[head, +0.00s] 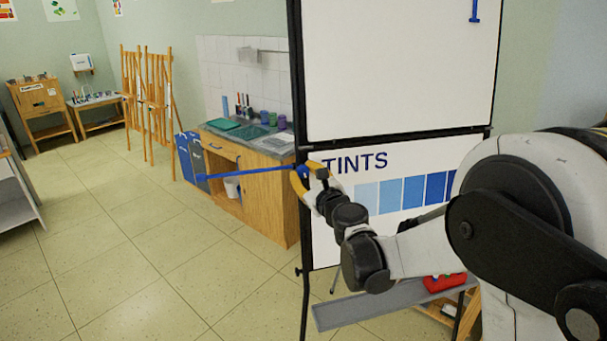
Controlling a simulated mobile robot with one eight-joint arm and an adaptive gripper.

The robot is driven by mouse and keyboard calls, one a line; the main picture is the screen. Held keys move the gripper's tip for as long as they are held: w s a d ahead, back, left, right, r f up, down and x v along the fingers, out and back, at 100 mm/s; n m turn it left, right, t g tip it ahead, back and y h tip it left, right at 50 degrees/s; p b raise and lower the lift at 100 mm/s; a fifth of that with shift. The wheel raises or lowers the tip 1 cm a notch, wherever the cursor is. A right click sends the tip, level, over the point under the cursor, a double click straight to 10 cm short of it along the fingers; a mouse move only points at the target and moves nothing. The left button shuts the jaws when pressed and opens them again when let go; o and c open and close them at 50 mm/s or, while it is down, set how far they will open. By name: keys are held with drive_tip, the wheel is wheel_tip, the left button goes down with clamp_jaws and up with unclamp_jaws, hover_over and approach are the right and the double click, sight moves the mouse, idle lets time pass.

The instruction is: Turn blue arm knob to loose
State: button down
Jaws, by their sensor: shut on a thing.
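A long blue arm (250,173) sticks out leftward from the left post of the board stand, nearly level, with a small blue end at its left tip. Its blue knob (303,171) is at the post end, small and mostly covered by my gripper. My gripper (300,178), with orange-yellow fingers, is at the post, its fingers around the knob and shut on it. The knob's exact angle and any marking on it cannot be made out.
The black-framed board stand (297,85) holds a white board above and a TINTS chart (400,185) below. A wooden sink counter (262,200) stands behind the blue arm. Tiled floor (150,260) is clear to the left.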

drive_tip(key=n, duration=0.5)
drive_tip(key=shift+g+y, duration=0.3)
drive_tip(key=shift+g, duration=0.1)
drive_tip(key=n+g, duration=0.1)
drive_tip(key=n, duration=0.4)
drive_tip(key=shift+r+n, duration=0.15)
drive_tip(key=shift+n, duration=0.25)
drive_tip(key=n+g+p, duration=0.1)
drive_tip(key=n, duration=0.4)
drive_tip(key=shift+h, duration=0.4)
drive_tip(key=n+h+p, duration=0.1)
drive_tip(key=n, duration=0.3)
drive_tip(key=shift+n+g, duration=0.3)
drive_tip(key=shift+n, duration=0.1)
drive_tip(key=c, duration=1.1)
unclamp_jaws()
drive_tip(key=shift+o, duration=0.2)
